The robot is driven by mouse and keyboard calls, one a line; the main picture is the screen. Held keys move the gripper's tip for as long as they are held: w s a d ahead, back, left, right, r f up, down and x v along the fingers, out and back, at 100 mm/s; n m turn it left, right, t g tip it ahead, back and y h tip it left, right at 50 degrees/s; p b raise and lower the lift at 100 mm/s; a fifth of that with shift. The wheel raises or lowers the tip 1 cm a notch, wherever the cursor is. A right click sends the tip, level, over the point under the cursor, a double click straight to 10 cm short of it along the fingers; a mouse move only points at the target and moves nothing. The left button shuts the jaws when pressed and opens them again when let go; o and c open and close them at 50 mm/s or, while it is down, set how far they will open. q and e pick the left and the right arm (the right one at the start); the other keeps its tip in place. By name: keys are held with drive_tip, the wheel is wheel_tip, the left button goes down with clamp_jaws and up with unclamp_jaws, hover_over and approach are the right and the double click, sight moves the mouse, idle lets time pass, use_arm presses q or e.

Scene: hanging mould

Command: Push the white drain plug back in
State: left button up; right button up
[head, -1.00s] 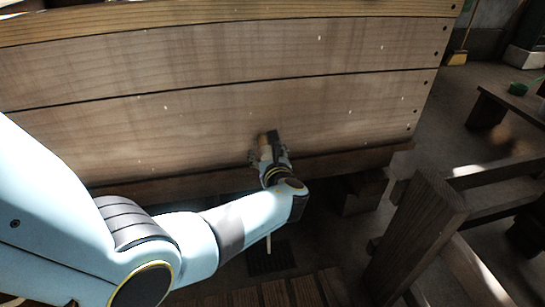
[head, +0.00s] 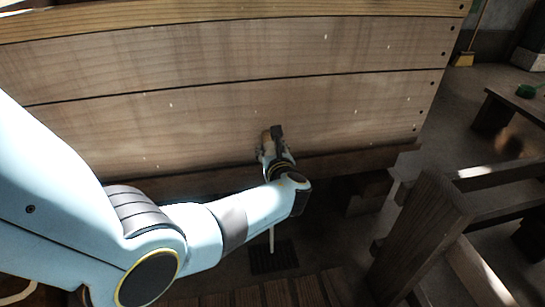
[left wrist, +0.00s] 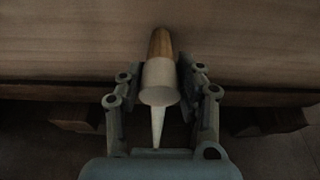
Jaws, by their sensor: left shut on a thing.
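The white drain plug (left wrist: 159,82) shows in the left wrist view between the fingers of my left gripper (left wrist: 160,72). The gripper is shut on it. A brown wooden cylinder (left wrist: 160,42) stands beyond the plug, in line with it, against the plank wall of the wooden box (head: 220,120). Whether the plug touches the wall or sits in a hole cannot be told. In the head view my left gripper (head: 271,142) is at the lower wall, hiding most of the plug. My right gripper is not in view.
A wooden ledge (head: 350,160) runs along the wall's bottom edge. A dark grate (head: 273,257) lies on the floor below. A wooden post frame (head: 425,235) stands at right, and slats (head: 265,293) lie in front. A bench with a green object (head: 526,91) is farther right.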

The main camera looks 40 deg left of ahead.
use_arm(q)
drive_tip(key=x, duration=0.1)
drive_tip(key=b+x, duration=0.1)
drive_tip(key=x, duration=0.1)
drive_tip(key=shift+w+a+r, duration=0.1)
drive_tip(key=shift+a+r, duration=0.05)
drive_tip(key=shift+r, duration=0.3)
drive_tip(key=o, duration=1.2)
drive_tip(key=shift+o, duration=0.2)
